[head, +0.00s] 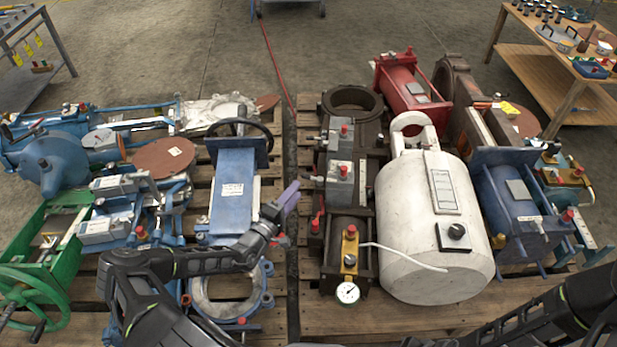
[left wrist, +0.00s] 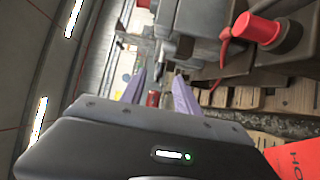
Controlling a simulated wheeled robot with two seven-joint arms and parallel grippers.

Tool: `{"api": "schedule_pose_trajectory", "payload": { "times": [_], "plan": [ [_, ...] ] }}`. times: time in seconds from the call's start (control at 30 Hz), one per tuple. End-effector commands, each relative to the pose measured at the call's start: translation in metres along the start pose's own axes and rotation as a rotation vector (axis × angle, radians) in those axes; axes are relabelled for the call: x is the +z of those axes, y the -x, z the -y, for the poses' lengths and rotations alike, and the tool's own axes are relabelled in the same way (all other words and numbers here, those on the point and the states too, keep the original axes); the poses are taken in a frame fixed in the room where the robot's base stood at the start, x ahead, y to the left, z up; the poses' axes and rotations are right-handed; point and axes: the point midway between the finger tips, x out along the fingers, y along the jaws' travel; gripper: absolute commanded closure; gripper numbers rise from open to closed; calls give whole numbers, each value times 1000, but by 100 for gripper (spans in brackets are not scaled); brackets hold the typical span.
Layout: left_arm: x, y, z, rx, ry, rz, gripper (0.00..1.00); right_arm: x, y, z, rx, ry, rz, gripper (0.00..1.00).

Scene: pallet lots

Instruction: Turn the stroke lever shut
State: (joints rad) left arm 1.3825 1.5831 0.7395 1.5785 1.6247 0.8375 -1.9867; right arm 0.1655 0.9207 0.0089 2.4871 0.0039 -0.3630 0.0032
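My left gripper (head: 291,192), with purple fingers, is over the gap between the two pallets, just left of the dark valve unit (head: 325,245). In the left wrist view its fingers (left wrist: 158,90) stand apart with nothing between the tips. A small red part (left wrist: 153,99) shows beyond them, apart from the fingers. A red handle (head: 316,223) is on the dark unit's left side, right of my gripper. I cannot tell for sure which red part is the stroke lever. My right arm enters at the lower right; its gripper is out of view.
A blue actuator (head: 232,190) with a handwheel stands left of my gripper. A white cylinder (head: 430,235) and a pressure gauge (head: 347,292) are to the right. A red cap (left wrist: 257,28) is close in the left wrist view.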

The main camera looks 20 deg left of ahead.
Motion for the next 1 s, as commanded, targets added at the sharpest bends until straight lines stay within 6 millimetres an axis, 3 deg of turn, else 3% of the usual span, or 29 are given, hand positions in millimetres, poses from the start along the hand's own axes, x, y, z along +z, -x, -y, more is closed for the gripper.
{"api": "schedule_pose_trajectory", "payload": {
  "times": [0.23,0.63,1.0],
  "plan": [
    [1,-15,2,1,-1,3,62,-1,-7,-4,1,-1,-3,62],
    [1,-71,3,1,0,3,62,-6,-32,-14,4,-6,-18,62],
    [1,-78,0,0,0,2,62,-6,-33,-13,4,-6,-20,62]
  ]
}}
